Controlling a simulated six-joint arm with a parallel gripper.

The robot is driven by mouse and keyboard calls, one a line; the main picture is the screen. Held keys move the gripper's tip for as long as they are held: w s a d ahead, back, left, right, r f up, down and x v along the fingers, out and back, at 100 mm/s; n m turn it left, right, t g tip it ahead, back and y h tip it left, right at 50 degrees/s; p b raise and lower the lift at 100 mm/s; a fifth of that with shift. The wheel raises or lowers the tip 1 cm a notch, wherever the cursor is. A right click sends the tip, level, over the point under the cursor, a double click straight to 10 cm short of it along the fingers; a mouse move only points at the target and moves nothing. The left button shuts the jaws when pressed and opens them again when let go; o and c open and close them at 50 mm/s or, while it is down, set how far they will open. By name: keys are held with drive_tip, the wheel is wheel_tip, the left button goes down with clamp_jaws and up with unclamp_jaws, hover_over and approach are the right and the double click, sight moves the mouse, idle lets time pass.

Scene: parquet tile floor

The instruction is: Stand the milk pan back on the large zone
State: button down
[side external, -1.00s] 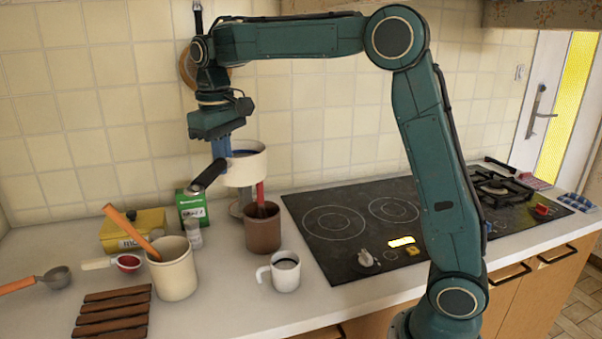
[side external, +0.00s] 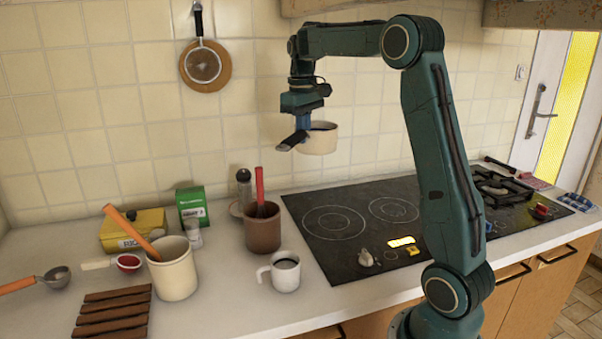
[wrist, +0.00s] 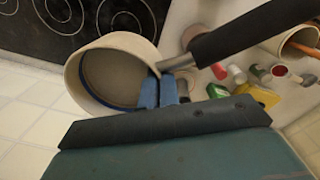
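The milk pan (side external: 318,140) is cream, with a dark handle (side external: 292,141) pointing left. It is held in the air, roughly level, above the back of the hob. My gripper (side external: 304,124) has its blue fingers shut on the pan where the handle meets the rim; this also shows in the wrist view (wrist: 161,92). The pan's inside (wrist: 115,75) looks empty. The large zone (side external: 334,222) is the bigger ring on the left of the black hob (side external: 310,255). It is bare, and the pan is above and behind it.
A brown pot (side external: 262,232) with a red-handled utensil stands just left of the hob. A white mug (side external: 284,274) is in front of it, and a cream crock (side external: 173,273) further left. A smaller ring (side external: 394,209) is bare. The tiled wall is behind.

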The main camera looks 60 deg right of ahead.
drive_tip(key=shift+m, duration=0.4)
drive_tip(key=s+d, duration=0.1)
drive_tip(key=d, duration=0.1)
drive_tip(key=s+d, duration=0.1)
drive_tip(key=d, duration=0.1)
drive_tip(key=s+d, duration=0.2)
wheel_tip(320, 180, down, 18)
drive_tip(key=shift+a+f, duration=0.1)
drive_tip(key=shift+f, duration=0.1)
drive_tip(key=shift+w+f, duration=0.1)
drive_tip(key=shift+f, duration=2.8)
drive_tip(key=shift+f, duration=0.45)
drive_tip(key=c, duration=1.6)
unclamp_jaws()
drive_tip(key=shift+o, duration=0.2)
